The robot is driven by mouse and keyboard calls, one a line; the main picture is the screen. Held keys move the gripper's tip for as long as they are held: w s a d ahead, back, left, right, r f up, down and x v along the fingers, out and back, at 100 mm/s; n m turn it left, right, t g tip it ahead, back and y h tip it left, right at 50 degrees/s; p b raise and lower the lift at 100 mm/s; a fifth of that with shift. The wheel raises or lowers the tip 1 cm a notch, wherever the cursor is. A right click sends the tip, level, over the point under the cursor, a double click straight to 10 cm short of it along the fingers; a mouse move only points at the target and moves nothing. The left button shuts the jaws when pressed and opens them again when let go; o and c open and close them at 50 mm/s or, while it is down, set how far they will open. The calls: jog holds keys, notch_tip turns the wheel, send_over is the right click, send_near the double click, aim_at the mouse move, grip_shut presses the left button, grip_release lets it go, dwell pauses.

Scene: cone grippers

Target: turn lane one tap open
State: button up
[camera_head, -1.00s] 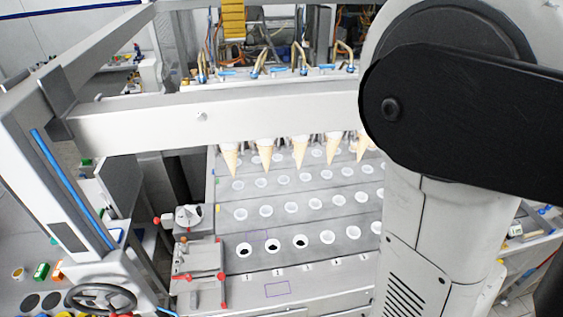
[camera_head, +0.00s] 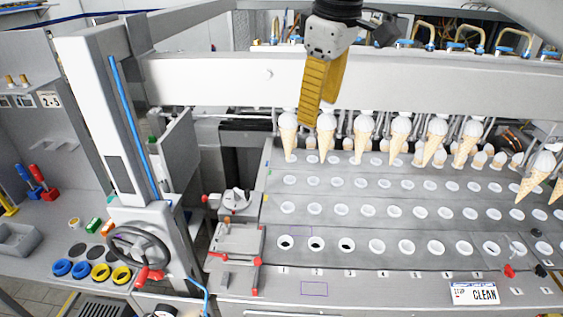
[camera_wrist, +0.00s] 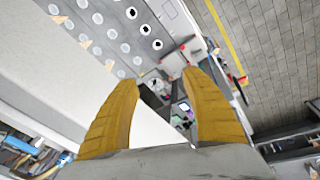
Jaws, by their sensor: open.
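A row of brass hoses and blue fittings runs behind the long white beam in the head view. The leftmost of these, a brass hose (camera_head: 276,28), stands left of my gripper (camera_head: 310,118). I cannot tell for sure which part is the lane one tap, nor how it is turned. My gripper has yellow fingers and hangs in front of the beam, above the leftmost cones, apart from the taps. In the wrist view my gripper (camera_wrist: 158,80) is open, with nothing between its fingers.
The white beam (camera_head: 210,80) crosses in front of the taps. Several cones, such as the leftmost cone (camera_head: 289,138), hang below it over the holed plate (camera_head: 330,258). A post with a black handwheel (camera_head: 138,247) stands at the left.

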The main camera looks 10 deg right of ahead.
jog(key=s+f+m+t+b, duration=0.1)
jog(key=s+f+m+b, duration=0.2)
jog(key=f, duration=1.5)
jog(key=s+b, duration=0.1)
jog(key=b, duration=0.3)
jog(key=shift+s+m+t, duration=0.15)
jog(key=shift+m+t, duration=0.25)
jog(key=s+f+m+b, duration=0.1)
jog(key=s+f+b, duration=0.1)
jog(key=f, duration=0.6)
jog(key=s+f+m+t+b, duration=0.1)
jog(key=s+f+m+b, duration=0.1)
jog(key=f+b, duration=0.3)
jog(key=s+f+m+t+b, duration=0.1)
jog(key=s+f+m+b, duration=0.1)
jog(key=f, duration=1)
jog(key=shift+s+b, duration=0.5)
jog(key=shift+b, duration=0.4)
